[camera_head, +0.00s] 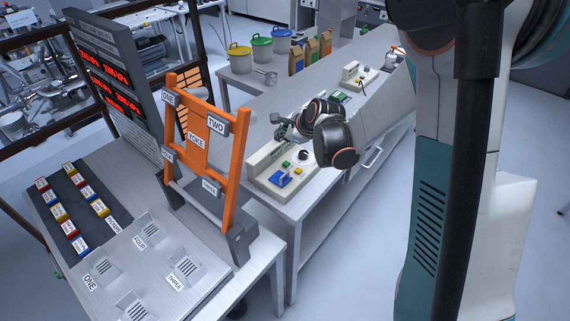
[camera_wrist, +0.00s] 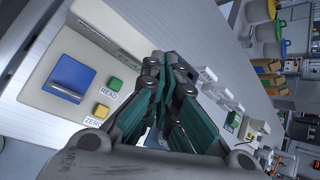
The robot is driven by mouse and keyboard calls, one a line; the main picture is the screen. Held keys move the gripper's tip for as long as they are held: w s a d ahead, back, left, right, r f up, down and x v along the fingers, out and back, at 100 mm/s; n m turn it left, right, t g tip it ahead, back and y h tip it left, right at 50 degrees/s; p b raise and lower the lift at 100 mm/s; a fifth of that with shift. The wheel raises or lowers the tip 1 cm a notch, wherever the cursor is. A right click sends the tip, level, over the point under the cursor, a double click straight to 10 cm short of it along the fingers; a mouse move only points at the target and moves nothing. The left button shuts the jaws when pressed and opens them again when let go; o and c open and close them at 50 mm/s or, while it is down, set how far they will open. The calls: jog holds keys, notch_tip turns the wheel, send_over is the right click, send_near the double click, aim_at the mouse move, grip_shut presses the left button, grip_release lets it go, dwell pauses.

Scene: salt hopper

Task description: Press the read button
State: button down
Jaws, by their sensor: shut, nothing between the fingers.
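My gripper (camera_wrist: 165,62) is shut and empty. In the wrist view its fingers lie right of the green button, not over it. In the head view my gripper (camera_head: 279,126) is above the device's back side; contact is not visible.
An orange frame (camera_head: 229,170) with labelled plates stands left of the device. Several buckets (camera_head: 240,58) and bags stand at the back. A table (camera_head: 262,254) with labelled pads is at the front left.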

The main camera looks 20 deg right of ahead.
aim_at(284, 164)
notch_tip(284, 164, down, 9)
jog(key=b, duration=0.6)
jog(key=shift+b, duration=0.35)
dwell(1.2)
jog(key=shift+f+b, duration=0.3)
jog(key=shift+f, duration=0.05)
jog(key=shift+f+b, duration=0.5)
dwell(0.8)
jog(key=shift+r, duration=0.15)
jog(key=shift+r+p, duration=0.6)
jog(key=shift+r, duration=0.25)
jog(key=shift+r+p, duration=1.55)
jog(key=shift+r, duration=0.95)
